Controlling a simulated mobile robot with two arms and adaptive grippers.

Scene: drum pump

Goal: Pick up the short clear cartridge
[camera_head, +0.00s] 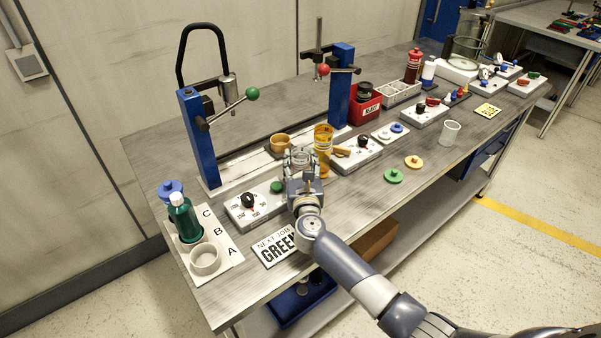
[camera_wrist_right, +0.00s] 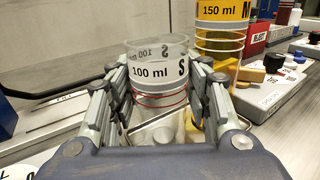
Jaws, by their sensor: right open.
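The short clear cartridge (camera_wrist_right: 160,72) has a "100 ml" label, an "S" and red rings. It stands upright between the open fingers of my right gripper (camera_wrist_right: 165,95) in the right wrist view. I cannot tell whether the fingers touch it. In the head view the cartridge (camera_head: 299,157) shows only in part, behind my right gripper (camera_head: 301,168). A taller amber cartridge (camera_wrist_right: 222,38) marked "150 ml" stands just right of it; it also shows in the head view (camera_head: 323,147). My left gripper is not in view.
A control box (camera_head: 254,205) with a black knob and a green button lies left of my right gripper. A blue press post (camera_head: 198,140) stands behind it. A "GREEN" sign (camera_head: 276,246) lies at the front edge.

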